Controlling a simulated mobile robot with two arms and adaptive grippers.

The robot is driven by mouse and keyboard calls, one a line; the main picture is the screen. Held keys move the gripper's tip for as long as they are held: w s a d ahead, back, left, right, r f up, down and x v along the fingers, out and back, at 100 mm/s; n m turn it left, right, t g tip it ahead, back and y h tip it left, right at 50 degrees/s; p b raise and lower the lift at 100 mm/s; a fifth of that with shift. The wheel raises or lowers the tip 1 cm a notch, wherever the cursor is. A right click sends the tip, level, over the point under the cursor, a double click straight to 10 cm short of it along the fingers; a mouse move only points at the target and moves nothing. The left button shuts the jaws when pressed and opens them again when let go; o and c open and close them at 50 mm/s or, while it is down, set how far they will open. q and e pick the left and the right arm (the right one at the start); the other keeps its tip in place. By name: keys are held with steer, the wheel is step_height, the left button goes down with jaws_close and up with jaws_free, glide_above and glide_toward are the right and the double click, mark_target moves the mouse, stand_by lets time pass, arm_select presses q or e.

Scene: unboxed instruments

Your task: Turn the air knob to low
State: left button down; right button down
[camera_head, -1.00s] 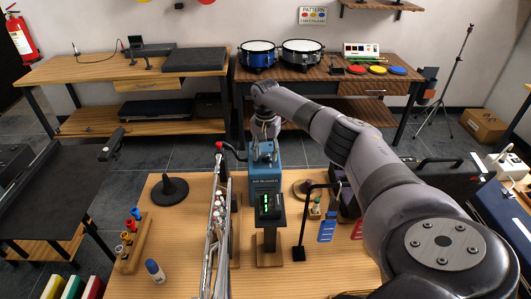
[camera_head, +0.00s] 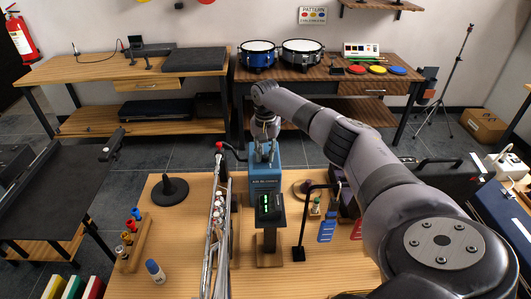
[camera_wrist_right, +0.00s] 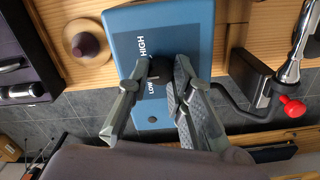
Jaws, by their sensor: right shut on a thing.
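The air blower (camera_head: 266,164) is a blue box on the wooden table, past the dark stand with green lights. Its blue face fills the middle of the right wrist view (camera_wrist_right: 190,45), with the words HIGH and LOW printed on it. The dark air knob (camera_wrist_right: 160,72) sits beside these words, partly hidden by the fingers. A pale mark on it lies near LOW. My right gripper (camera_head: 264,153) is over the top of the blower. In the wrist view its fingers (camera_wrist_right: 163,75) are shut on the knob, one on each side. My left gripper is not in view.

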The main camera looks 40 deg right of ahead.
mark_target(265, 156)
steer(key=shift+a+r+n+p, duration=0.1)
steer(key=shift+r+n+p, duration=0.05)
steer(key=shift+n+p, duration=0.65)
steer(key=n, duration=0.3)
steer(key=shift+p, duration=0.4)
steer(key=n, duration=0.3)
steer(key=shift+p, duration=0.4)
steer(key=shift+n, duration=1.9)
steer(key=c, duration=1.4)
jaws_free()
step_height(265, 156, up, 12)
steer(key=shift+f, duration=0.1)
